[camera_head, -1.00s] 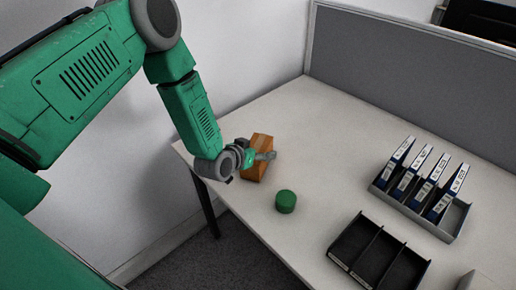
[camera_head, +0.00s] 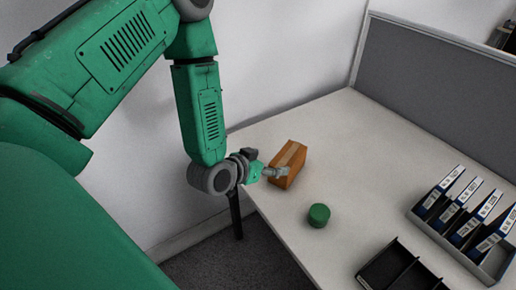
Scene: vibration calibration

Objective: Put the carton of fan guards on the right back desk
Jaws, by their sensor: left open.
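A small brown carton (camera_head: 289,163) stands on the white desk (camera_head: 330,140) near its left edge. My left gripper (camera_head: 279,172) is open at the carton's left front side, its fingertips close to or touching the carton. I cannot tell whether the carton is between the fingers. My right gripper is not in view.
A green cylinder (camera_head: 319,215) stands on the desk in front of the carton. A black divided tray (camera_head: 398,270) lies at the front, and a grey rack (camera_head: 470,255) of blue binders stands at the right. A grey partition (camera_head: 440,95) runs along the back. The desk behind the carton is clear.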

